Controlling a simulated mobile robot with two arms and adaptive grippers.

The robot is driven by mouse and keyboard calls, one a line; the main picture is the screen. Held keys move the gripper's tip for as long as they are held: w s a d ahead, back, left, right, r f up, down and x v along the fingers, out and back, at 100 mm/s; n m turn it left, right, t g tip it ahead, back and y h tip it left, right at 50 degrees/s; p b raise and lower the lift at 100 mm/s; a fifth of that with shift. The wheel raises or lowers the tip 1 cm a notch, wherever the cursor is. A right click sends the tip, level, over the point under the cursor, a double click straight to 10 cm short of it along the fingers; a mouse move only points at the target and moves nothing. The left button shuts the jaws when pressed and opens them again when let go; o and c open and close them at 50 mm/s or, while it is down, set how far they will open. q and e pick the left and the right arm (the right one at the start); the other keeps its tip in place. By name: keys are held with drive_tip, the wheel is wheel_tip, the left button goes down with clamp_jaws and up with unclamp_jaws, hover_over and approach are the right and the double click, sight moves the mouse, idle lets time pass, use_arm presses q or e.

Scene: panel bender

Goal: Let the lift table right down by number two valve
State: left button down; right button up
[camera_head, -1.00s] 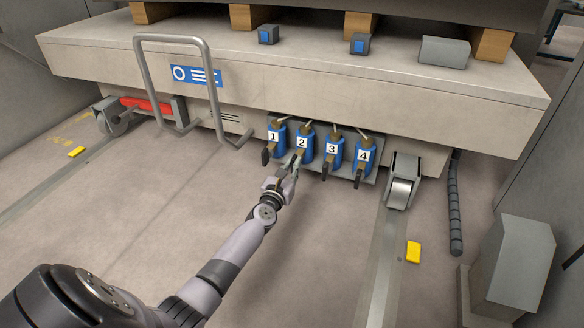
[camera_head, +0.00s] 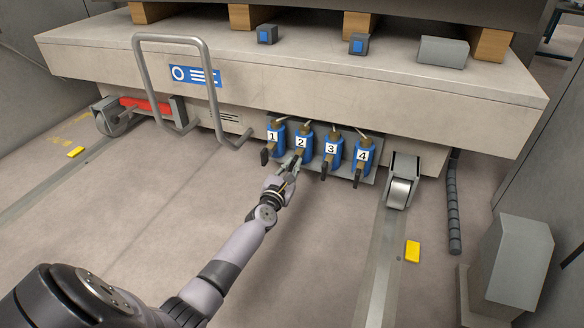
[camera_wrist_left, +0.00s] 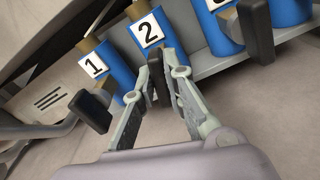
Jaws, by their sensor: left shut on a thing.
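The lift table (camera_head: 300,85) is a wide beige platform with wheels on floor rails. Four blue valves numbered 1 to 4 sit in a row under its front edge. Number two valve (camera_head: 304,141) is second from the left, and it also shows in the left wrist view (camera_wrist_left: 168,45). My left gripper (camera_head: 292,164) is at number two valve's dark handle; in the left wrist view its fingers (camera_wrist_left: 158,85) are shut on the handle (camera_wrist_left: 151,86), one on each side. The fingers hide part of the handle. My right gripper is not in view.
Number one valve's handle (camera_head: 265,156) and number three valve's handle (camera_head: 323,171) hang close on either side. A grey tubular handle (camera_head: 172,40) stands at left.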

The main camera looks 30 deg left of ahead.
use_arm(q)
drive_tip(key=m, duration=0.3)
drive_tip(key=shift+a+r+m, duration=0.1)
drive_tip(key=shift+m, duration=0.2)
drive_tip(key=m+p, duration=0.1)
drive_tip(key=m, duration=0.2)
drive_tip(key=shift+m, duration=0.3)
drive_tip(key=m, duration=0.1)
drive_tip(key=m+p, duration=0.1)
drive_tip(key=m, duration=0.1)
drive_tip(key=shift+d+m, duration=0.2)
drive_tip(key=shift+m, duration=0.1)
drive_tip(key=shift+f+m+p, duration=0.15)
drive_tip(key=shift+m+p, duration=0.25)
drive_tip(key=shift+m, duration=0.55)
drive_tip(key=shift+f+m+p, duration=0.15)
drive_tip(key=shift+m+p, duration=0.25)
drive_tip(key=shift+m, duration=0.55)
drive_tip(key=c, duration=1.6)
unclamp_jaws()
drive_tip(key=shift+s, duration=0.1)
drive_tip(key=shift+c, duration=0.2)
